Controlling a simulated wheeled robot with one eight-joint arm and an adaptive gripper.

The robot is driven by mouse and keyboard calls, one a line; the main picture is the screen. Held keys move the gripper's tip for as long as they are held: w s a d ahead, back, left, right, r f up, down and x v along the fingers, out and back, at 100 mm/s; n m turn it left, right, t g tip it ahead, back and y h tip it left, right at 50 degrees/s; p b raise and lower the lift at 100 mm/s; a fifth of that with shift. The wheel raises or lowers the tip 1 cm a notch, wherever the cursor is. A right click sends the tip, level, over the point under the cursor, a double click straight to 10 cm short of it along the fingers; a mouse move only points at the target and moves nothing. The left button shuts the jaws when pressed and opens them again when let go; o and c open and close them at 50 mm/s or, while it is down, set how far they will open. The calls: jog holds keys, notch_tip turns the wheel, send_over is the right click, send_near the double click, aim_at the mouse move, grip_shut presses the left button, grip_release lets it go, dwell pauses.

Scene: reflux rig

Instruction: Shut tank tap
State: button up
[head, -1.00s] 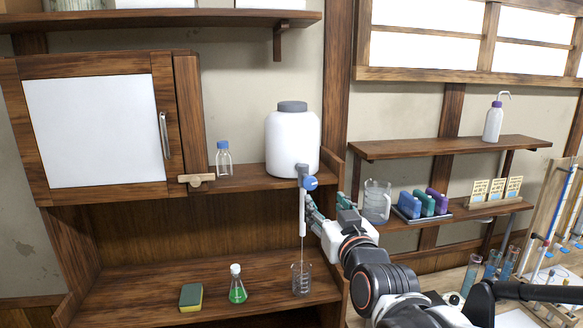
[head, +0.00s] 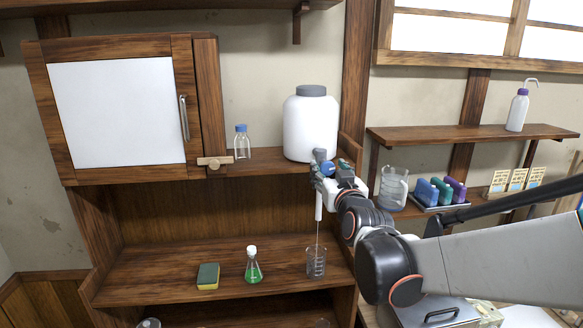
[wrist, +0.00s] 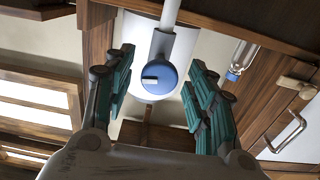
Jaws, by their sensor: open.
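The white tank (head: 311,128) with a grey lid stands on the upper shelf. Its grey tap has a round blue knob (head: 327,169), which also shows in the wrist view (wrist: 158,80) with a white mark pointing left, across the line of the pipe. A white spout tube (head: 318,206) hangs from the tap, and a thin pale line, looking like a stream, runs from it into a glass beaker (head: 316,263). My gripper (head: 333,176) is open at the tap. In the wrist view its teal-padded fingers (wrist: 162,90) stand either side of the knob, apparently not touching it.
A clear blue-capped bottle (head: 242,142) stands left of the tank. A green flask (head: 253,267) and a sponge (head: 208,276) are on the lower shelf. A glass jug (head: 393,187) and coloured bottles stand close to the right of my arm.

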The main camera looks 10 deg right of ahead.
jog(key=shift+w, duration=1)
jog(key=shift+c, duration=0.6)
jog(key=c, duration=1)
jog(key=shift+o, duration=0.2)
jog(key=shift+s+m+b, duration=0.2)
jog(key=shift+m+b, duration=0.25)
jog(key=shift+m, duration=0.25)
jog(key=shift+s+a+r+m, duration=0.1)
jog(key=shift+a+r+m, duration=0.05)
jog(key=shift+m, duration=0.35)
jog(key=o, duration=1)
jog(key=shift+o, duration=0.4)
jog(key=shift+w, duration=0.25)
jog(key=shift+s, duration=0.1)
